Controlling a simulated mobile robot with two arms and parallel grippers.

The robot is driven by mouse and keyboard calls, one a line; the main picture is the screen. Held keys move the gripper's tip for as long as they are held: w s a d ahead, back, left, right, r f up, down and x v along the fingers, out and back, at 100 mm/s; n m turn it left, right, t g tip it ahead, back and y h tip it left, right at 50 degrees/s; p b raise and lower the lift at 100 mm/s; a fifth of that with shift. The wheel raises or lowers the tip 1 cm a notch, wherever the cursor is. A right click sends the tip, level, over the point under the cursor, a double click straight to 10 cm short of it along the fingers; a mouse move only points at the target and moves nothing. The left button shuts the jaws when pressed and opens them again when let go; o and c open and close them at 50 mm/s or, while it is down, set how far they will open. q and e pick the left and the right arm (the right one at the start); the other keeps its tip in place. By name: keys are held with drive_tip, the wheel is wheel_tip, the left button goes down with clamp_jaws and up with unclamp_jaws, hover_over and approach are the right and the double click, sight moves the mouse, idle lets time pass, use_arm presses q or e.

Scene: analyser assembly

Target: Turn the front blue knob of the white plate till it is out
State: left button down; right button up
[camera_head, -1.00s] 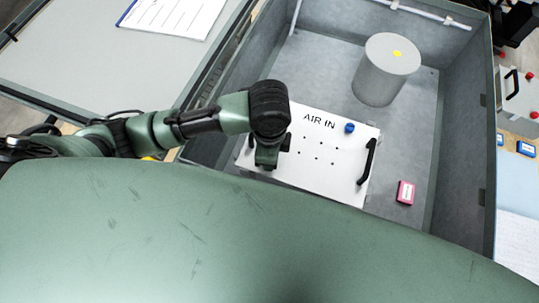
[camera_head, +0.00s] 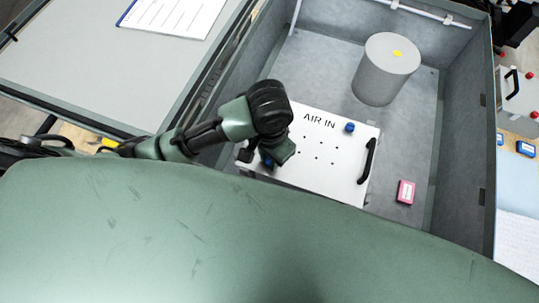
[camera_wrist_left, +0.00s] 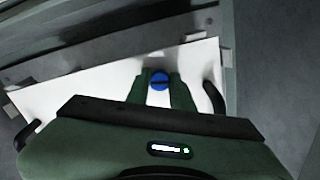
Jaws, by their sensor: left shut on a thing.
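The white plate (camera_head: 325,168) lies in the grey case and bears the words AIR IN, small holes and black handles. My left gripper (camera_head: 268,160) is over the plate's front left part. In the left wrist view my left gripper (camera_wrist_left: 160,88) has its fingers on both sides of the front blue knob (camera_wrist_left: 159,81), shut on it. The knob's slotted top faces the camera; whether its lower end is still in the plate is hidden. A second blue knob (camera_head: 349,128) stands at the plate's back right corner. My right gripper is not in view.
A grey cylinder (camera_head: 387,70) with a yellow mark stands behind the plate in the case. A pink box (camera_head: 405,192) lies right of the plate. The case walls (camera_head: 463,120) rise around them. The case floor right of the plate is mostly clear.

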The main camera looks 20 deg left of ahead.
use_arm(q)
drive_tip(key=n, duration=0.4)
drive_tip(key=shift+s+f+n, duration=0.1)
drive_tip(key=shift+n, duration=0.2)
drive_tip(key=n, duration=0.3)
drive_tip(key=shift+n, duration=0.4)
drive_tip(key=n, duration=1.3)
drive_tip(key=shift+f+n, duration=0.1)
drive_tip(key=shift+n, duration=0.2)
drive_tip(key=n, duration=0.6)
drive_tip(key=shift+n, duration=0.3)
drive_tip(key=c, duration=1.2)
unclamp_jaws()
